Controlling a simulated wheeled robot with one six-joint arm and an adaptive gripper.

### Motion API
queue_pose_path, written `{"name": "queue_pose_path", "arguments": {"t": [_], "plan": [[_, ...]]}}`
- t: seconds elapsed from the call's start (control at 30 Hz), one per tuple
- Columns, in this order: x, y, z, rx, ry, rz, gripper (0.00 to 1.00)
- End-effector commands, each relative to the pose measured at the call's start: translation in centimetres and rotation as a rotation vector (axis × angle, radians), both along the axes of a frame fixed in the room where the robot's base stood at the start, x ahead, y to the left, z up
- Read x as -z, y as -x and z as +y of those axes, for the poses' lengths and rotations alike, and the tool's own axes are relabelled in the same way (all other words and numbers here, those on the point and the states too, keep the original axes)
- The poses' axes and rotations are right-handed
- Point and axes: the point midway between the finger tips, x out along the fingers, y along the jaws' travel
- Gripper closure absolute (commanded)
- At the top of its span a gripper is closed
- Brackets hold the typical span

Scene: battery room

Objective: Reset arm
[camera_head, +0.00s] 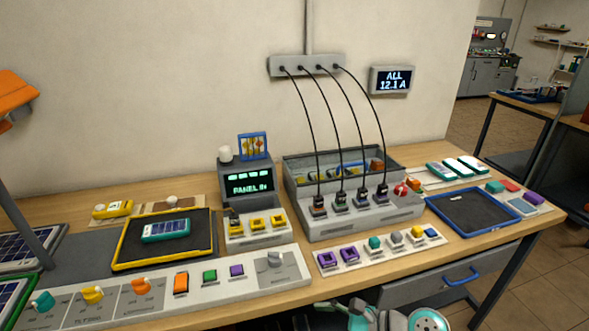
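Part of my arm (425,321) shows at the bottom edge, right of the middle, as pale grey and teal rounded links. It is low, in front of the workbench's (290,283) front edge and near the drawer. The rest of the arm is cut off by the frame. I cannot make out my gripper's fingers, so whether it is open or holds something is hidden.
A grey charger box (350,220) with several cabled plugs stands mid-bench. A panel display (248,183), a yellow-rimmed tray (122,260) holding a teal device, and a blue-rimmed tray (475,225) stand around it. A drawer (440,280) with a blue handle is below.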

Motion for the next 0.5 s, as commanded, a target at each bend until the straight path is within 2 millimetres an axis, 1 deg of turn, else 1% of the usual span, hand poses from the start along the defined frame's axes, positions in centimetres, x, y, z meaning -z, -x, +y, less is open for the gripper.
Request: {"name": "queue_pose_path", "arguments": {"t": [0.03,0.17,0.27,0.4,0.5], "plan": [[1.2,0.6,0.1,0.019,0.014,-0.020,0.33],[4.5,2.1,-0.1,0.085,0.079,-0.113,0.33],[7.1,3.6,-0.5,0.135,0.158,-0.199,0.33],[10.2,6.2,-1.6,0.188,0.292,-0.322,0.33],[12.0,8.4,-2.5,0.210,0.405,-0.407,0.33]]}}
